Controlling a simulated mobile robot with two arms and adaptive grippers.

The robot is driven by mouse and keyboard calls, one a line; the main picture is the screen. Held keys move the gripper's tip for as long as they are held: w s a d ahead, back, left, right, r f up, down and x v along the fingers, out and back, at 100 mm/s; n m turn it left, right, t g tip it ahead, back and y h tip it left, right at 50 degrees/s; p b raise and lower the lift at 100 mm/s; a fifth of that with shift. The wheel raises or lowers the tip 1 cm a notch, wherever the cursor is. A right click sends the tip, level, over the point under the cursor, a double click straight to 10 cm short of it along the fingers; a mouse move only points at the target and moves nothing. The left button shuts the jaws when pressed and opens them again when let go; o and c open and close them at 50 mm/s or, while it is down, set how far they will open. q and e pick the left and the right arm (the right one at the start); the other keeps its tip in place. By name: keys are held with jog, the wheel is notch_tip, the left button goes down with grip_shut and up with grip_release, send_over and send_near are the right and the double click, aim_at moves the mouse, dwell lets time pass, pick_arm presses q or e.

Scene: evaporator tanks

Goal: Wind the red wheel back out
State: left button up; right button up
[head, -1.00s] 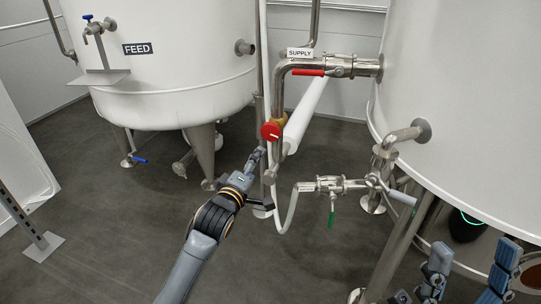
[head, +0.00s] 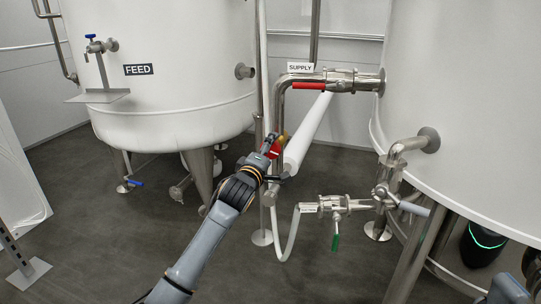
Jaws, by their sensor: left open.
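The red wheel (head: 274,152) sits on the vertical steel supply pipe, below the SUPPLY label (head: 300,67). A yellow fitting (head: 284,136) shows just behind it. My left gripper (head: 278,159) is open at the wheel, one finger above it and the other below right. The fingers partly cover the wheel, and I cannot tell whether they touch it. My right gripper (head: 510,289) shows only in part at the bottom right corner, far from the wheel; its jaws cannot be judged.
A red lever (head: 308,86) sits on the supply line above. A green-handled valve (head: 335,205) is at lower right. The FEED tank (head: 160,60) stands left and a large white tank (head: 460,110) right. A white pipe (head: 307,135) slants close behind the wheel. Grey floor is open at left.

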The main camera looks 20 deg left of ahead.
pick_arm(q)
jog(key=shift+w, duration=0.65)
